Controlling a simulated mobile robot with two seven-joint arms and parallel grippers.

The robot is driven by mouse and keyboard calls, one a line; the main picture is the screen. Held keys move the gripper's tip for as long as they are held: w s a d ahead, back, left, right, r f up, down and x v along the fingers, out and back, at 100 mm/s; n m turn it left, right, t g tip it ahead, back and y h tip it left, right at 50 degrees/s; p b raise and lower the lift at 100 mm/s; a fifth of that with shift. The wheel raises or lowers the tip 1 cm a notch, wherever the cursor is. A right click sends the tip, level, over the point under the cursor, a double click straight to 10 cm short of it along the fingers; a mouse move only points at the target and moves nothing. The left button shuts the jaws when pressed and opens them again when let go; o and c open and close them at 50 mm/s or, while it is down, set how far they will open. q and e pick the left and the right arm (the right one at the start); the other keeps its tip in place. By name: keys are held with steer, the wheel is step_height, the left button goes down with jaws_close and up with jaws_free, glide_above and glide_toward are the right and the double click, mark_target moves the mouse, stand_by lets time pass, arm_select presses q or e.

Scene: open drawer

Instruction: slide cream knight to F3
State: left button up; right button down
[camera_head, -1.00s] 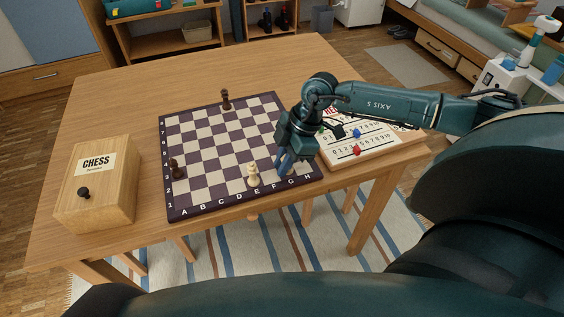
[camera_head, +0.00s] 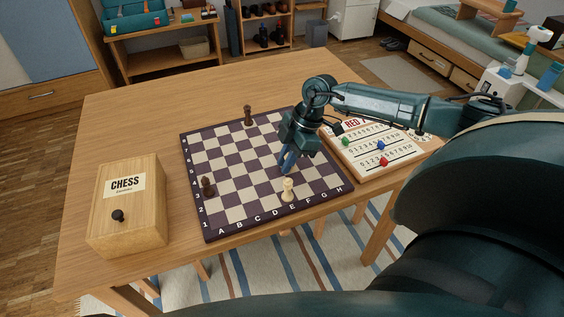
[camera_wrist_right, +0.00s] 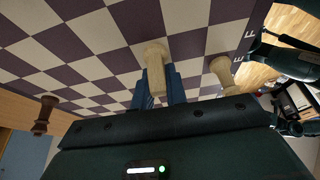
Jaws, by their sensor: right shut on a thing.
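My right gripper (camera_head: 286,169) is low over the chessboard (camera_head: 232,214), its blue fingers pointing down around the F file, about the third row. In the right wrist view its blue fingers (camera_wrist_right: 158,88) are shut on a cream piece, the cream knight (camera_wrist_right: 155,62), which stands on or just above the board. In the head view the fingers hide the knight. Another cream piece, a tall one (camera_head: 288,189), stands on the near row at E; it also shows in the right wrist view (camera_wrist_right: 221,72). My left gripper is not in view.
A dark piece (camera_head: 247,115) stands at the far side and another dark piece (camera_head: 207,187) on the left edge file. A wooden chess box (camera_head: 128,208) is left of the board. A scoreboard (camera_head: 372,148) with coloured pegs lies to the right.

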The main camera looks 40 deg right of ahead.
steer(key=shift+w, duration=0.15)
steer(key=c, duration=1.3)
jaws_free()
steer(key=shift+r, duration=0.1)
steer(key=v, duration=1.3)
steer(key=shift+d, duration=0.1)
